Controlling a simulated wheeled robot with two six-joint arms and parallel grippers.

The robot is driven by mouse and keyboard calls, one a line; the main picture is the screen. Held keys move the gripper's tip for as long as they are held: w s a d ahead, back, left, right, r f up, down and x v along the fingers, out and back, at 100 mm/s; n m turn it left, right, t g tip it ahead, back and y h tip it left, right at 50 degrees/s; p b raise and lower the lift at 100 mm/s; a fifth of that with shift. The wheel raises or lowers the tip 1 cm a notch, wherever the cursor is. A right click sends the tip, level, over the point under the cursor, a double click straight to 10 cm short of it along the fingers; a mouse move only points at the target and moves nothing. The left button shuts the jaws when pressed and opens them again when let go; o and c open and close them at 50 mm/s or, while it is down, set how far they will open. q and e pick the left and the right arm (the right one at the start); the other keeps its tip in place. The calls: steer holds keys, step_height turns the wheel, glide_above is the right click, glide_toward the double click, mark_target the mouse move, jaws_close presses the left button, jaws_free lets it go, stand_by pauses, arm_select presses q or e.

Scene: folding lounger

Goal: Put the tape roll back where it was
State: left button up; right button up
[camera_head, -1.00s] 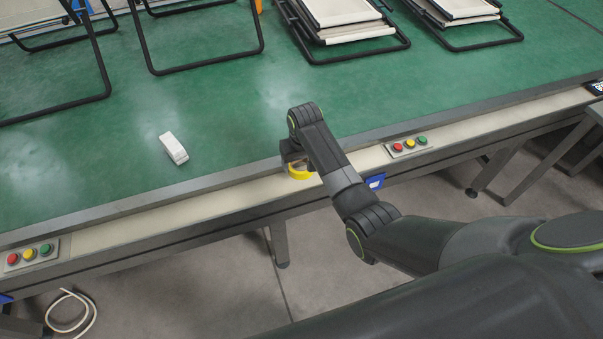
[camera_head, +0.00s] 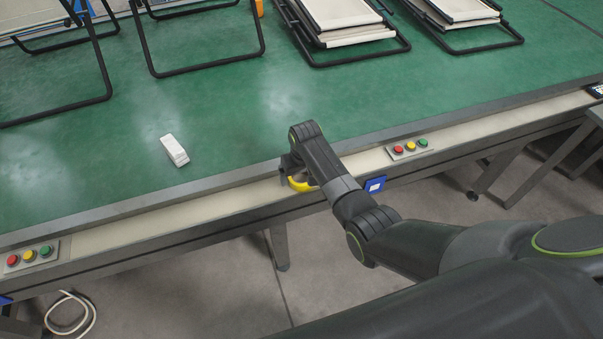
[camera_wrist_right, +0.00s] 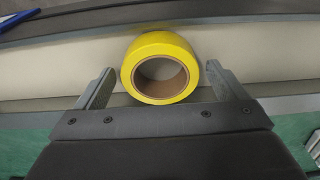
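The yellow tape roll (camera_head: 299,185) is at the beige ledge along the front of the green table, partly hidden by my right gripper. In the right wrist view the tape roll (camera_wrist_right: 134,78) shows its round face and brown core, with the beige ledge behind it. My right gripper (camera_head: 295,178) points down at the ledge. In the wrist view its two fingers (camera_wrist_right: 161,66) stand apart on either side of the roll, with narrow gaps visible. I cannot tell whether the roll rests fully on the ledge. My left gripper is not in view.
A white block (camera_head: 175,150) lies on the green table (camera_head: 230,120). Button panels sit on the ledge at right (camera_head: 408,149) and left (camera_head: 30,256). A blue tag (camera_head: 375,184) is on the ledge front. Black lounger frames (camera_head: 345,30) stand at the back.

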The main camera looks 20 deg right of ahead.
step_height(320, 180, up, 12)
steer(key=s, duration=0.1)
steer(key=shift+s+p, duration=0.4)
stand_by(0.3)
steer(key=shift+d, duration=0.1)
stand_by(0.3)
